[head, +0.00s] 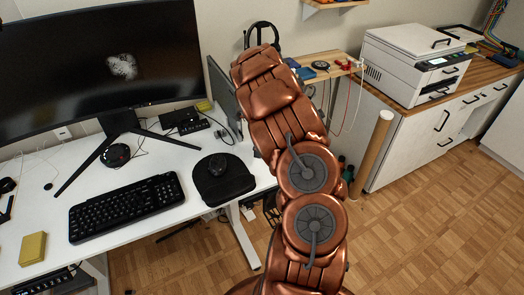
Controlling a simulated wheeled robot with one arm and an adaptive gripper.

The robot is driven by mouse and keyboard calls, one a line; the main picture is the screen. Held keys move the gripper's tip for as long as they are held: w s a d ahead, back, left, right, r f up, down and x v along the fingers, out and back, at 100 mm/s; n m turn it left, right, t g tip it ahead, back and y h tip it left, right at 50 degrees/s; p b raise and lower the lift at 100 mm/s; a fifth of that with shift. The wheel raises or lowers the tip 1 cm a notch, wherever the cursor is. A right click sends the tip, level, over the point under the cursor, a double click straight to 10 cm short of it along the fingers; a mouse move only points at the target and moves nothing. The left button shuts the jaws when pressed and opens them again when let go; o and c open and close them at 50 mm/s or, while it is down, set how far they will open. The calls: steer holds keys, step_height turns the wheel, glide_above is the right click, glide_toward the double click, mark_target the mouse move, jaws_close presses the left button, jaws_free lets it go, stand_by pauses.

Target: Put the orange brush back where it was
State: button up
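I cannot make out an orange brush in the head view. My copper-coloured arm rises through the middle of the picture and reaches over the right end of the white desk (140,222). My gripper cannot be made out; the far end of the arm hides what lies behind it.
The desk holds a large monitor (60,65), a black keyboard (126,207), a mouse pad (236,184) with a mouse and a yellow block (33,248). A wooden side shelf (322,72) holds small tools. A white printer (412,62) stands on a cabinet. Floor is open at right.

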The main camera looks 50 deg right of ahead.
steer(key=shift+d+f+p, duration=0.15)
steer(key=shift+f+p, duration=0.6)
steer(key=shift+f, duration=1)
steer(key=shift+f, duration=0.25)
steer(key=o, duration=0.9)
steer(key=shift+r, duration=0.1)
steer(key=shift+c, duration=0.2)
steer(key=shift+r, duration=0.1)
